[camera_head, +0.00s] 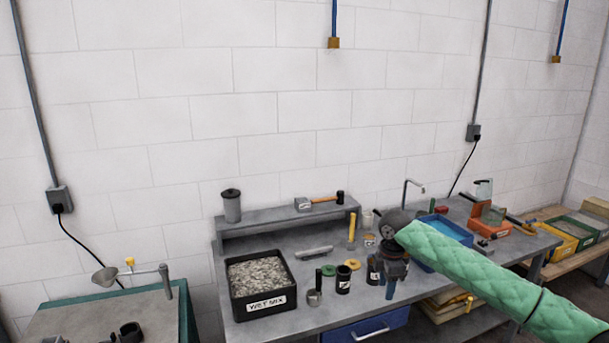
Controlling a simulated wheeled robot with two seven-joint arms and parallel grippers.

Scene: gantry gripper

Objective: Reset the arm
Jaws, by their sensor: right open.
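My right arm (490,280), in a green quilted sleeve, comes in from the lower right and reaches over the workbench (285,249). Its dark wrist ends in my right gripper (390,288), which points down over the front part of the bench. The gripper is open and I see nothing held in it. It is close to a dark cup (373,270); whether they touch I cannot tell. My left arm and left gripper are not in view.
A black bin labelled WET MIX (265,306) stands left on the bench. A black cup (343,280) and metal cup (314,297) stand left of the gripper. A blue tray (446,229) lies behind the arm. A raised shelf (280,220) holds a hammer (325,198).

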